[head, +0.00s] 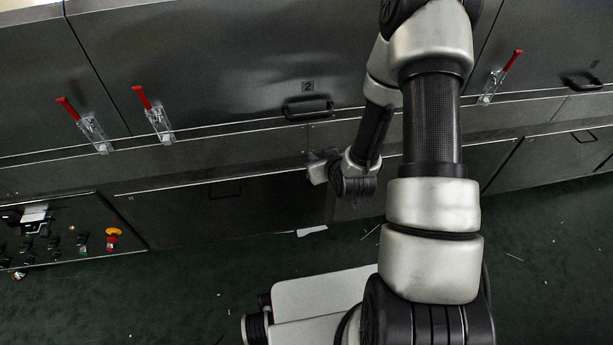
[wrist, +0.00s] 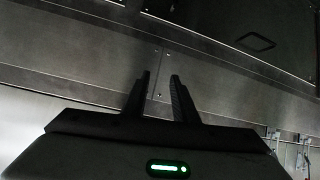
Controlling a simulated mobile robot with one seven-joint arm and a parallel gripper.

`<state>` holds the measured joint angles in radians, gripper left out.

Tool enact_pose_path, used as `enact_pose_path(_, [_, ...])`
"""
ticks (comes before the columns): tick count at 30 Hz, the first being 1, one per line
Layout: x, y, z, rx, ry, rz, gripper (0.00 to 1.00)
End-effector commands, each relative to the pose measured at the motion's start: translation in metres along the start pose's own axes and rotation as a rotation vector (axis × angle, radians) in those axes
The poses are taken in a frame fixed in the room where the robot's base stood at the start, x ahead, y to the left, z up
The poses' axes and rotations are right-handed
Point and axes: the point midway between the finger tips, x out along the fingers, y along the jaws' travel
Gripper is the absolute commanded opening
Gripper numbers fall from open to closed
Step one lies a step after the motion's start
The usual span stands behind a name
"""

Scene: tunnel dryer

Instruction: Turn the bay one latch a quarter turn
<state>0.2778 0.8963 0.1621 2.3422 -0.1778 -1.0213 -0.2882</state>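Red-handled latches are on the dark metal dryer front in the head view: one at the far left (head: 93,132), one beside it (head: 158,122) on the panel marked 2 (head: 308,86), and one at the upper right (head: 490,88). No "1" label is readable, so I cannot tell which is the bay one latch. Their handles slant upward. My gripper (head: 318,170) is low in front of the dryer, below the middle bar handle and apart from every latch. In the wrist view my gripper (wrist: 161,77) is open and empty, facing a seam with small screws. Metal latch parts (wrist: 303,150) show at the lower right.
A bar handle (head: 307,108) sticks out below the 2 label, and another (head: 582,82) is at the right. A control panel (head: 65,235) with a red-and-yellow button (head: 112,236) is at the lower left. The dark green floor (head: 180,295) carries small white scraps.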

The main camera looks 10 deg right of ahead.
Motion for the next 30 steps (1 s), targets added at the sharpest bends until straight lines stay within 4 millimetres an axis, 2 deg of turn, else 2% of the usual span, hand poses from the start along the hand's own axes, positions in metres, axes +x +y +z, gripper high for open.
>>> enact_pose_path(1, [0.017, -0.009, 0.042, 0.023, 0.014, -0.001, 0.26])
enact_pose_path(6, [0.035, -0.029, 0.12, 0.09, 0.11, 0.029, 0.26])
enact_pose_path(9, [0.035, -0.037, 0.153, 0.126, 0.156, 0.057, 0.26])
enact_pose_path(12, [0.032, -0.042, 0.173, 0.15, 0.186, 0.081, 0.26])
enact_pose_path(15, [0.029, -0.044, 0.182, 0.162, 0.205, 0.097, 0.26])
enact_pose_path(20, [0.037, -0.043, 0.182, 0.165, 0.215, 0.104, 0.26])
enact_pose_path(23, [0.052, -0.041, 0.178, 0.165, 0.216, 0.105, 0.26])
enact_pose_path(30, [0.103, -0.035, 0.169, 0.165, 0.216, 0.104, 0.26])
